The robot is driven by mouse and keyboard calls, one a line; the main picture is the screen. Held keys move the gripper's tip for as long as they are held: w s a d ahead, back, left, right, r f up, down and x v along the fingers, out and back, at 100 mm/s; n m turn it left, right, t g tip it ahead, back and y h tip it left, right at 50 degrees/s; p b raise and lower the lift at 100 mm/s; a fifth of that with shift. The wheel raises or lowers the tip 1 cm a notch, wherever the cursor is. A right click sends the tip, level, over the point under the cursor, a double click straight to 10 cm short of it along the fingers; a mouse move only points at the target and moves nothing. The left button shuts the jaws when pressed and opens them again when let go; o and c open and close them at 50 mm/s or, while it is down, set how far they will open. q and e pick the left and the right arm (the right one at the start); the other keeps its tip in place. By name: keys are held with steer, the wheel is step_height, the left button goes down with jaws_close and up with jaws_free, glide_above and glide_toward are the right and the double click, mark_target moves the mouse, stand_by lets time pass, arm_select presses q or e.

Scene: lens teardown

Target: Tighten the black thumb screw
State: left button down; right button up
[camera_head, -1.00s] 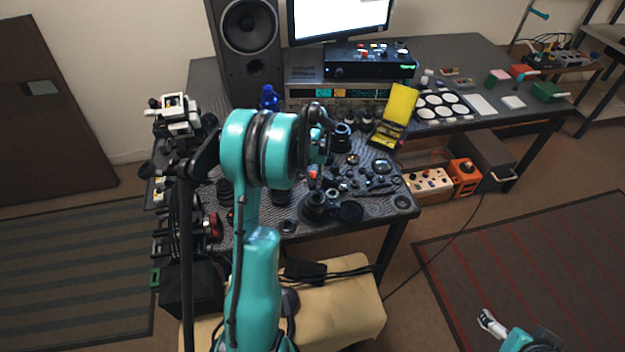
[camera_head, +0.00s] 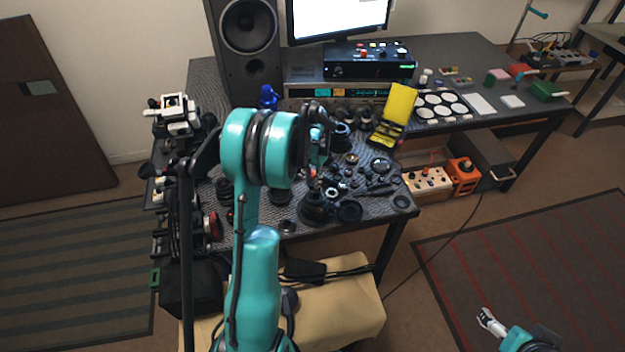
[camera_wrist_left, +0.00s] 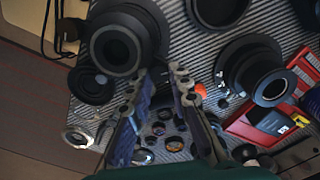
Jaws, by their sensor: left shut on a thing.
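My left gripper (camera_head: 312,174) is low over the lens parts on the dark striped mat, mostly hidden behind its teal wrist in the head view. In the left wrist view its two fingers (camera_wrist_left: 162,74) point at the mat beside a large black lens ring (camera_wrist_left: 118,48). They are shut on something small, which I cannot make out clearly. I cannot pick out the black thumb screw with certainty; the fingertips and dark parts blend together. My right gripper (camera_head: 487,322) is at the bottom right, over the floor and far from the table; its opening is unclear.
A black lens barrel (camera_wrist_left: 262,78) and a red tray (camera_wrist_left: 268,118) stand to the right in the wrist view. Several small rings and parts crowd the mat. A yellow case (camera_head: 398,104) stands open behind. A blue bottle (camera_head: 268,97) is near the speaker (camera_head: 248,45).

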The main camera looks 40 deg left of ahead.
arm_select(q)
steer(key=c, duration=1.4)
jaws_free()
steer(key=shift+o, duration=0.2)
